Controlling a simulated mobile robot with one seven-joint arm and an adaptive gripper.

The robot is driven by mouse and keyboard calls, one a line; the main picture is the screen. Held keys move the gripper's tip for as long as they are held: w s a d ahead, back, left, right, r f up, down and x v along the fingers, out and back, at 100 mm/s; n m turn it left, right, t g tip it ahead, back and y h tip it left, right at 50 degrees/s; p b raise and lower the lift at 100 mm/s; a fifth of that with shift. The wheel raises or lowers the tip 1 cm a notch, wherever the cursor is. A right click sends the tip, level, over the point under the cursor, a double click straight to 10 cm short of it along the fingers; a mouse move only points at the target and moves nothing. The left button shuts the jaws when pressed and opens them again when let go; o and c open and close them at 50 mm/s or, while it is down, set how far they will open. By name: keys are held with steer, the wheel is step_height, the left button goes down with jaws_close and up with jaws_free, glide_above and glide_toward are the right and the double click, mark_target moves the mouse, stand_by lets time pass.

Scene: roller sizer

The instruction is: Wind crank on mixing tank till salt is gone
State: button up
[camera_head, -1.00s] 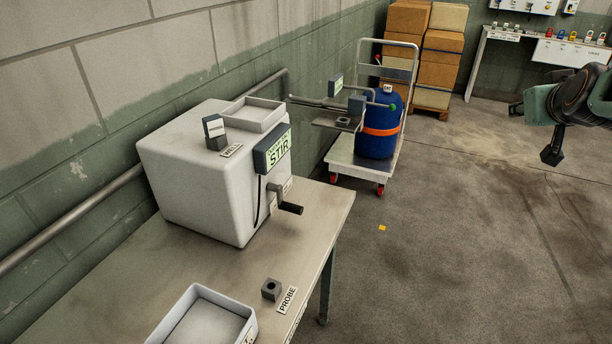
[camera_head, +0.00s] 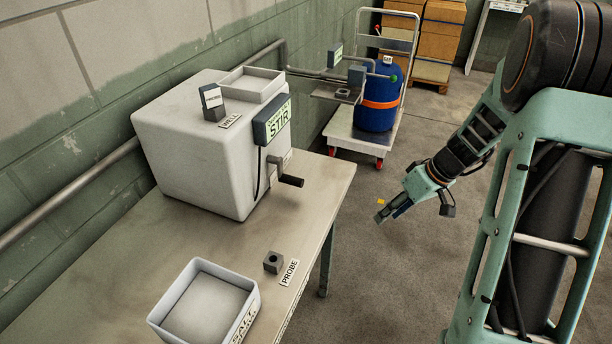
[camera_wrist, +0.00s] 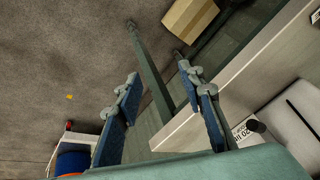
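The white mixing tank (camera_head: 185,160) stands on the bench against the wall. Its crank (camera_head: 290,181) sticks out of the front right face, with a black handle pointing right. A display (camera_head: 276,119) reading STIR, with smaller text above it, is fixed over the crank. The open tray (camera_head: 252,84) on top looks empty, and the inside of the tank is hidden. My gripper (camera_head: 384,214) is right of the crank, clear of it, beyond the bench edge. In the wrist view my gripper (camera_wrist: 156,40) has its fingers apart with nothing between them.
Behind stands a trolley (camera_head: 350,140) with a blue drum (camera_head: 375,112). The floor right of the bench is open.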

steer(key=a+y, duration=0.2)
steer(key=a, duration=0.1)
steer(key=s+a+y, duration=0.1)
steer(key=a+y, duration=0.1)
steer(key=a, duration=0.2)
steer(key=a+n+y, duration=0.1)
steer(key=a+y, duration=0.2)
steer(key=a, duration=0.1)
steer(key=shift+s+g, duration=0.15)
steer(key=shift+g, duration=0.15)
steer(key=t+y+b, duration=0.2)
steer(key=t+y, duration=0.2)
steer(key=y, duration=0.2)
glide_toward(303, 183)
steer(key=x, duration=1)
steer(key=shift+a+r, duration=0.1)
steer(key=shift+c, duration=0.4)
steer(key=shift+s, duration=0.1)
jaws_close()
